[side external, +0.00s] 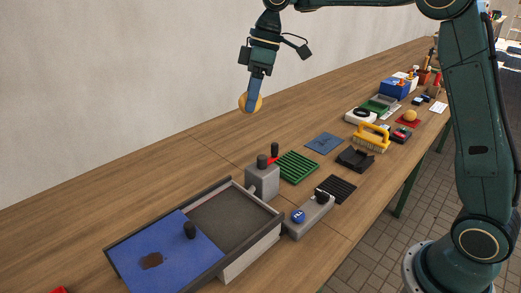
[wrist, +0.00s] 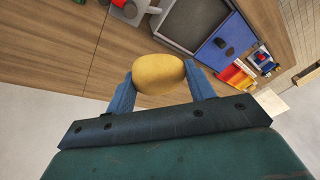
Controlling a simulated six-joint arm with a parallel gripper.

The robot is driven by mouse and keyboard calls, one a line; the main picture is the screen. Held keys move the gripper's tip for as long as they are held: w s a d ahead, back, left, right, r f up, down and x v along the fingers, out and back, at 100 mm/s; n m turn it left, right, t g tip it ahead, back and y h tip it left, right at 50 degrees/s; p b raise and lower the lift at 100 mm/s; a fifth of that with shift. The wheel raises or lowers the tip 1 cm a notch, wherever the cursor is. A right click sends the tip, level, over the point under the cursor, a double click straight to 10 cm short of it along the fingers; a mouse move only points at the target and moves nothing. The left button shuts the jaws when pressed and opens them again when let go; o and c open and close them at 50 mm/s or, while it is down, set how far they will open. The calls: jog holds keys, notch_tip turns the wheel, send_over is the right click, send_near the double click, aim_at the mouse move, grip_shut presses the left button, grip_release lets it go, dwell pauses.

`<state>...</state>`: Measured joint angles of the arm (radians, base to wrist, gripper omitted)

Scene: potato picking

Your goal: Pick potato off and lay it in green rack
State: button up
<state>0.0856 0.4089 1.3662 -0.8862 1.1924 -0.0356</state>
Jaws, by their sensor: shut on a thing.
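My gripper (side external: 252,100) is shut on a yellow-brown potato (side external: 244,103) and holds it in the air above the wooden table. In the wrist view the potato (wrist: 158,73) sits between the two blue fingers of my gripper (wrist: 160,77), touching both. The green rack (side external: 297,167) is a flat slatted piece on the table, below and to the right of the potato in the side view. It looks empty.
A grey box (side external: 262,180) with a red-and-black lever stands beside the rack. A large tray with a blue lid (side external: 165,257) is in front. A blue mat (side external: 325,143), a yellow brush (side external: 371,137) and a black holder (side external: 355,159) lie to the right. The table's left rear is clear.

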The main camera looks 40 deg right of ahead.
jog(key=d+m, duration=0.3)
jog(key=d, duration=1.7)
notch_tip(320, 180, down, 18)
jog(key=w, duration=0.1)
jog(key=shift+a+f+t+h, duration=0.25)
jog(key=shift+a+t+h, duration=0.05)
jog(key=shift+a+t, duration=0.15)
jog(key=shift+f, duration=2.75)
jog(key=shift+f, duration=0.25)
jog(key=shift+f, duration=0.25)
